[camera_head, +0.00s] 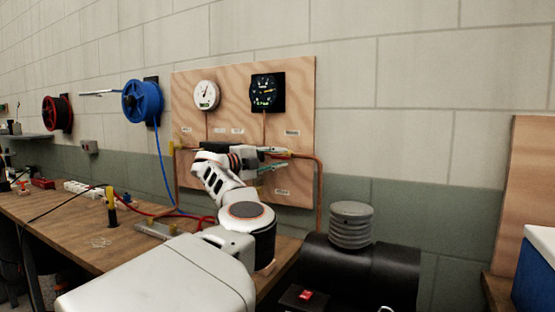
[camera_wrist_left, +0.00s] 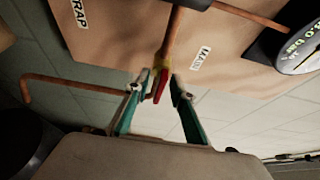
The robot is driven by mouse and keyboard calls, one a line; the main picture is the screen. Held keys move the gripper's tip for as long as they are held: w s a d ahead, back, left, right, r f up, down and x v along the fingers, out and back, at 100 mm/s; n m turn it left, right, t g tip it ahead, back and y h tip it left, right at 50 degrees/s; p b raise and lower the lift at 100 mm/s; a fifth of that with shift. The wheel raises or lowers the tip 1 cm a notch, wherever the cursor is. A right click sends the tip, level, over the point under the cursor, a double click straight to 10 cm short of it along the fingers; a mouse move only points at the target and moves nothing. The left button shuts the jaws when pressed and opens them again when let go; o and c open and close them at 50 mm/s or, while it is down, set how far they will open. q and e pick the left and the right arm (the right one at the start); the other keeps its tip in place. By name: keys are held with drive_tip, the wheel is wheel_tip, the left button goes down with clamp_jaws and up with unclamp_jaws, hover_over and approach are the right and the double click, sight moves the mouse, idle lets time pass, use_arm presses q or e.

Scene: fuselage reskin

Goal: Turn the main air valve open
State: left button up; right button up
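The main air valve (camera_wrist_left: 166,62) shows in the left wrist view as a brass-yellow body on a copper pipe, with a red lever (camera_wrist_left: 160,88). A label reading MAIN (camera_wrist_left: 203,57) is beside it on the wooden board. My left gripper (camera_wrist_left: 159,82) has its two teal fingers apart, one on each side of the red lever. The left finger looks very near the lever; I cannot tell whether it touches. In the head view my left gripper (camera_head: 273,159) is at the board's lower right, and the arm largely hides the valve. My right gripper is not in view.
The plywood board (camera_head: 235,85) carries a white gauge (camera_head: 206,95), a dark gauge (camera_head: 267,92) and copper pipes. A workbench (camera_head: 75,215) with hoses and tools is at left. A black tank (camera_head: 385,268) with a ribbed grey top (camera_head: 351,224) stands right of my arm.

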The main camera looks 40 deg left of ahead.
use_arm(q)
drive_tip(key=s+a, duration=0.2)
drive_tip(key=s, duration=1)
idle(0.4)
